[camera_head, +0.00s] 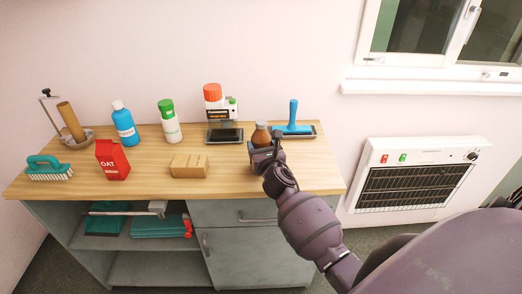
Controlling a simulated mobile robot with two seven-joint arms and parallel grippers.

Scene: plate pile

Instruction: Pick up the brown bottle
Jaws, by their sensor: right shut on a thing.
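My right gripper (265,151) comes in from the lower right and is shut on the bottle. I cannot tell whether the bottle's base touches the counter. My left gripper is not in view.
A cardboard box (189,166), green-capped bottle (170,122), blue bottle (124,125), red carton (112,160) and brush (48,170) are farther left on the counter (225,183).

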